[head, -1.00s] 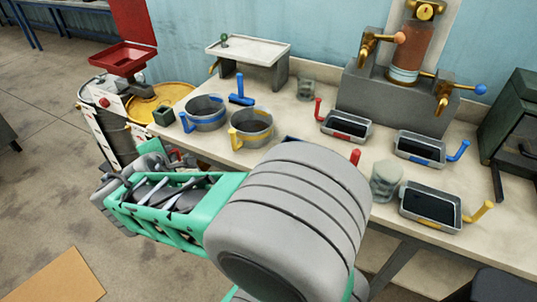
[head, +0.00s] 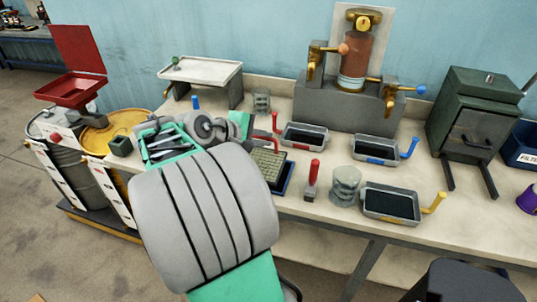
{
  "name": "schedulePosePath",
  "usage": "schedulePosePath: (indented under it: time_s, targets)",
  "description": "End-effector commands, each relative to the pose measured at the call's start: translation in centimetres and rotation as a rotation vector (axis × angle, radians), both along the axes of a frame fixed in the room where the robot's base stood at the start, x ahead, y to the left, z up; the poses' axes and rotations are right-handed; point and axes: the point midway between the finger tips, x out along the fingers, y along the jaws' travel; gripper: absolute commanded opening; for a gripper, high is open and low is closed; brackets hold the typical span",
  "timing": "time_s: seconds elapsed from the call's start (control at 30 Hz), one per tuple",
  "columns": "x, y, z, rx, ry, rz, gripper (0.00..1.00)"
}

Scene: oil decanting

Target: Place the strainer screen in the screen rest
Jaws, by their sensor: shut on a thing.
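The strainer screen appears to be the yellowish mesh panel in a dark frame (head: 268,163), just right of my arm on the workbench side. A dark tray with a blue rim (head: 287,181) shows beneath or behind its right edge; I cannot tell whether they touch. This tray may be the screen rest. My gripper (head: 247,131) is only partly seen past my wrist, close to the upper left of the mesh. It appears shut on the screen, but its fingertips are mostly hidden by my arm.
Shallow trays with red (head: 304,137), blue (head: 378,148) and yellow (head: 392,203) handles stand to the right. A red-handled tool (head: 312,181) and a glass jar (head: 345,185) stand near the front edge. A white raised stand (head: 201,70) is at the back left.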

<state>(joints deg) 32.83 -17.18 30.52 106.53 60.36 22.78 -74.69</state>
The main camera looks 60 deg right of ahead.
Motion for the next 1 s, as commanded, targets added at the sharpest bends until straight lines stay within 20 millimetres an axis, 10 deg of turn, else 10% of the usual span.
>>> schedulePosePath:
  time_s: [0.3, 0.77, 1.0]
  targets:
    - [0.9, -5.4, -5.3, -0.001, 0.000, 0.000, 0.00]
    - [1.1, -6.2, -9.8, 0.003, 0.000, 0.004, 0.00]
    - [1.0, -6.2, -9.9, 0.005, 0.002, 0.003, 0.29]
